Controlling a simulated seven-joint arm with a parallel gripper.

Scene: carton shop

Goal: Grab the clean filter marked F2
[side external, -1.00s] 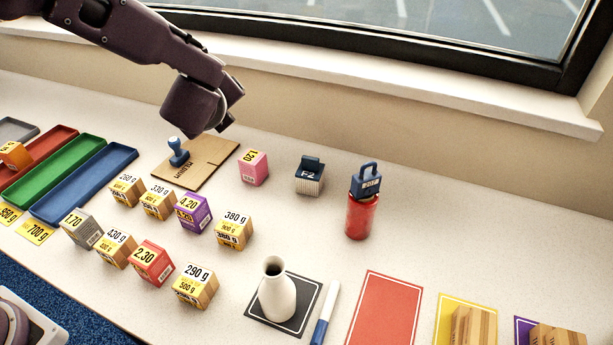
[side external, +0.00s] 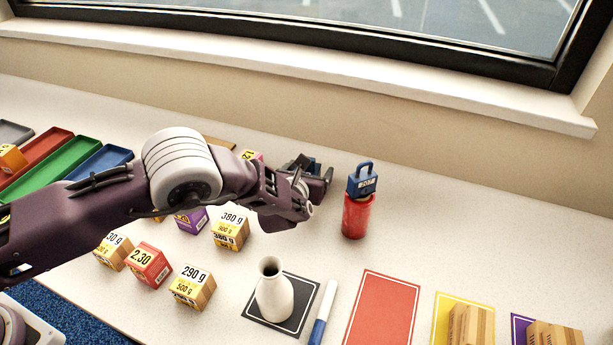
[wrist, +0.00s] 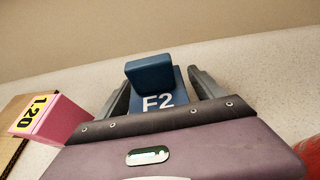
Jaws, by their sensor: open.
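The filter marked F2 (wrist: 158,88) is a dark blue block with a raised tab and white lettering, seen in the wrist view between my gripper's fingers. In the side view only a bit of the filter (side external: 313,166) shows behind my gripper (side external: 312,178). In the wrist view my gripper (wrist: 160,92) is open, with one finger on each side of the filter. I cannot tell whether either finger touches it. The filter's lower part is hidden by my gripper.
A pink box marked 1.20 (wrist: 50,118) stands left of the filter. Cartons, a white vase (side external: 272,290) and a red mat (side external: 382,310) are nearer the front.

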